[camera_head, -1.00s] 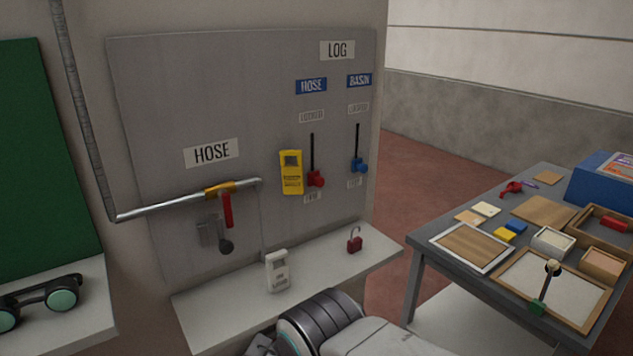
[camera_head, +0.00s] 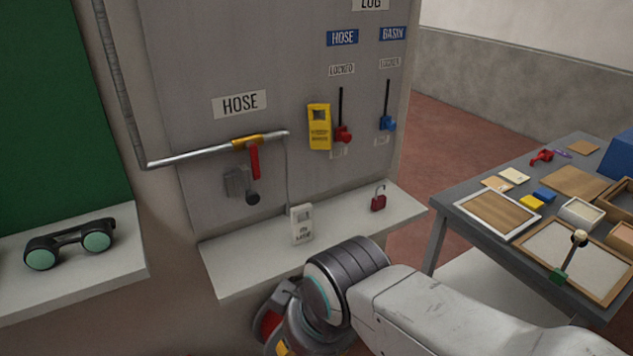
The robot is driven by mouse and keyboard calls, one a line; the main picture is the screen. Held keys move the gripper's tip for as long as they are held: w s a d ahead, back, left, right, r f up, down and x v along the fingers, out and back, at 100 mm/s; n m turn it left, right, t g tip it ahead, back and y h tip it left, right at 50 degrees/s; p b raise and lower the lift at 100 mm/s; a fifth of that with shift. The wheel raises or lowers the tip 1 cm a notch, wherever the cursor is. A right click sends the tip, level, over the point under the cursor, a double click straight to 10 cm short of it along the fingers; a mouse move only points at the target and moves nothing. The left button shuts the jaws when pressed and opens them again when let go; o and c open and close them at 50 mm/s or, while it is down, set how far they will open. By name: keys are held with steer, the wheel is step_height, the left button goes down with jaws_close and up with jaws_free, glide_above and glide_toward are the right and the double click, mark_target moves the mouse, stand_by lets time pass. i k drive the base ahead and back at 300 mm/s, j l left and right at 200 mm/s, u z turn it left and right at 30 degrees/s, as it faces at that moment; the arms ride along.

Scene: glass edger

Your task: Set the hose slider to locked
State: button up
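The hose slider is a red knob (camera_head: 344,134) on a dark vertical slot in the grey wall panel. It sits at the low end of its slot, under the blue HOSE label (camera_head: 342,38) and the LOCKED label (camera_head: 341,69). The lower label is partly hidden by the knob. A blue basin slider (camera_head: 387,123) is at the low end of its own slot to the right. A yellow tag (camera_head: 319,127) hangs just left of the red knob. My arm shows at the lower middle, below the shelf and apart from the slider. My gripper's fingertips cannot be made out.
A shelf (camera_head: 230,270) juts out below the panel, holding a white device (camera_head: 302,225) and a red padlock (camera_head: 378,198). A hose pipe with a red lever (camera_head: 254,162) is at left. A cluttered table (camera_head: 445,207) stands at right. Goggles (camera_head: 70,243) lie at far left.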

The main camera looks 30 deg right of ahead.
mark_target(342, 133)
steer(key=k+l, duration=0.45)
steer(key=l+z, duration=0.1)
steer(key=l, duration=1.05)
steer(key=k, duration=0.05)
